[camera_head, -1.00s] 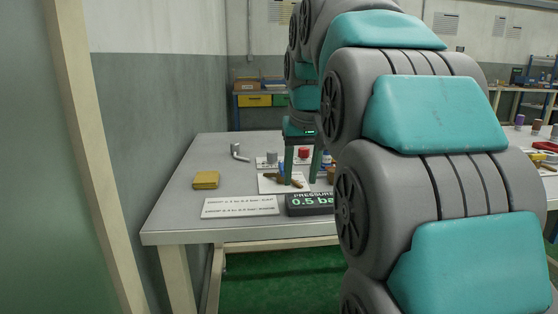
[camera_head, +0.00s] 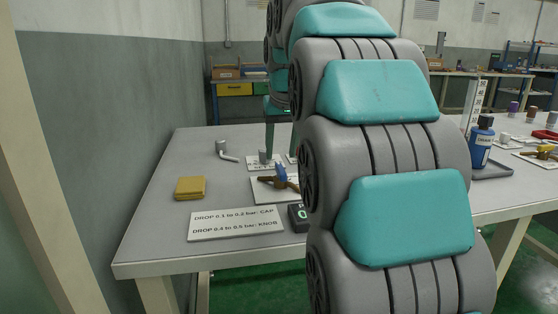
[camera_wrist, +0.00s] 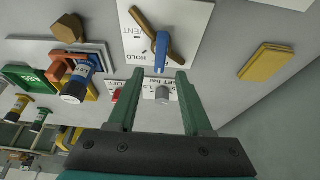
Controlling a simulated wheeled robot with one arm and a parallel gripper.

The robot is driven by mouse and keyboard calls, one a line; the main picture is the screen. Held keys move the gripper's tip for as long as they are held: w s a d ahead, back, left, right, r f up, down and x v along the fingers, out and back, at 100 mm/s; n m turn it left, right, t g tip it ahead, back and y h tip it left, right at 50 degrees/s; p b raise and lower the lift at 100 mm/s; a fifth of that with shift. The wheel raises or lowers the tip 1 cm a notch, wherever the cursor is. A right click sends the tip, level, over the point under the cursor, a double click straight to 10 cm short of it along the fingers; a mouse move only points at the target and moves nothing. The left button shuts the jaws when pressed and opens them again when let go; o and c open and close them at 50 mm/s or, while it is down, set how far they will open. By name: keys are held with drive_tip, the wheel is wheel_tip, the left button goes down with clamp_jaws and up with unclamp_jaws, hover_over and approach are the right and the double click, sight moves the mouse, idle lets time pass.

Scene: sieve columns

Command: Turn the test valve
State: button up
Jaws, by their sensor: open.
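The test valve has a brass body (camera_head: 267,181) and a blue handle (camera_head: 281,174), and sits on a white card (camera_head: 262,193) on the table. In the wrist view the blue handle (camera_wrist: 162,50) points down the picture, close to the word HOLD on the card (camera_wrist: 192,25); VENT is printed above HOLD. My gripper (camera_head: 281,150) is open and empty, its green fingers behind the valve in the head view. In the wrist view the gripper (camera_wrist: 157,78) points toward the valve, with the handle beyond the fingertips and not between them.
A grey knob (camera_wrist: 162,93) on a small card shows between my fingers. A yellow block (camera_head: 190,188), a bent grey pipe (camera_head: 226,152) and a DROP sign (camera_head: 236,223) lie on the left. My arm hides most of the pressure display (camera_head: 298,217). A blue bottle (camera_head: 481,142) stands right.

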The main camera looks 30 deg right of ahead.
sight(280, 166)
drive_tip(key=shift+x, duration=2.1)
drive_tip(key=shift+s, duration=0.1)
clamp_jaws()
